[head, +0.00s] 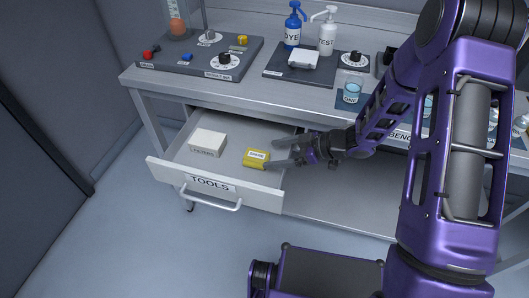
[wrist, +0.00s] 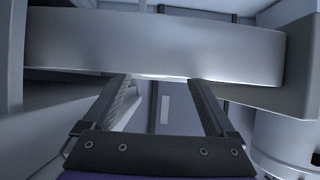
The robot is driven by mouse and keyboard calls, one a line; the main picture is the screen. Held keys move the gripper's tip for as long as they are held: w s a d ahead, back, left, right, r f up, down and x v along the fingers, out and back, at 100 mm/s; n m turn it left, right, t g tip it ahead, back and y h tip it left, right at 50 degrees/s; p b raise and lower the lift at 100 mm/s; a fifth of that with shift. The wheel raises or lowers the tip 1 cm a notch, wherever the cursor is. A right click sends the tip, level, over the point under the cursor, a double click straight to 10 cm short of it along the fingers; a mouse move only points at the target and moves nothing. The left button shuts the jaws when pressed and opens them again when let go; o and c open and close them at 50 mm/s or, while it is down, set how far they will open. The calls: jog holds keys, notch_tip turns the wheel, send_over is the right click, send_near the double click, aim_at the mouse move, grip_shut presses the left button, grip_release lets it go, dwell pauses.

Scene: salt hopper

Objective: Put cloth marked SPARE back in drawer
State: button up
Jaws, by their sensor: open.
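The yellow cloth marked SPARE (head: 256,158) lies on the floor of the open drawer (head: 232,186) labelled TOOLS, toward its right side. My gripper (head: 272,152) is open, with its two fingers spread just to the right of the cloth at the drawer's right side. In the head view I see no hold on the cloth. In the wrist view my two fingers (wrist: 160,85) stand apart with nothing between them, and the cloth does not show there.
A white box (head: 208,142) stands in the drawer left of the cloth. The bench top (head: 250,95) overhangs the drawer's back. On it stand a blue DYE bottle (head: 292,30), a white TEST bottle (head: 327,38) and a glass (head: 352,90).

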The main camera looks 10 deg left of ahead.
jog(key=p+v, duration=0.1)
jog(key=v, duration=0.6)
jog(key=shift+d, duration=0.1)
